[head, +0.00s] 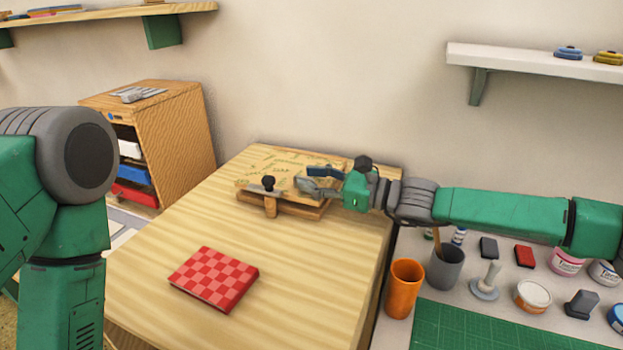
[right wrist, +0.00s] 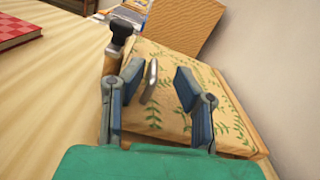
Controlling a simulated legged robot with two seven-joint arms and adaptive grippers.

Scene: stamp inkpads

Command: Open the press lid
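The wooden press (head: 270,207) stands at the far end of the table. Its lid (head: 283,160) is pale with green leaf sprigs and lies over the base. A black knob (head: 268,183) on a wooden post is at the near edge; the knob also shows in the right wrist view (right wrist: 122,31). A metal handle (right wrist: 151,79) stands up from the lid (right wrist: 172,62). My right gripper (head: 314,180) is open over the lid. In the right wrist view its fingertips (right wrist: 158,80) are on either side of the handle, with gaps visible. My left gripper is out of view.
A red checkered book (head: 214,279) lies on the table's near part, with bare wood around it. A wooden drawer cabinet (head: 178,125) stands behind left. An orange cup (head: 404,288), grey cup (head: 446,266) and green mat (head: 480,328) are at right.

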